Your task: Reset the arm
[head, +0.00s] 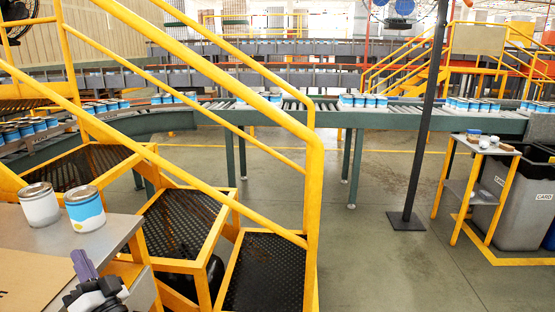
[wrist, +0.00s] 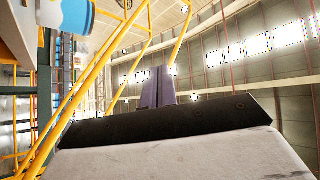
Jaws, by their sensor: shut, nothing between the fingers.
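My gripper (head: 84,264) shows at the bottom left of the head view, in front of the edge of a metal table. Its purple fingers also stand up in the middle of the wrist view (wrist: 158,88), pressed together with nothing between them. The gripper is apart from the cans. The arm behind it is mostly out of the head view.
A plain can (head: 40,206) and a blue-labelled can (head: 85,209) stand on the metal table (head: 118,234) beside a cardboard piece (head: 30,278). Yellow-railed steps (head: 262,270) stand close right. Beyond are a roller conveyor (head: 400,118), a dark post (head: 424,130), and a grey bin (head: 520,200).

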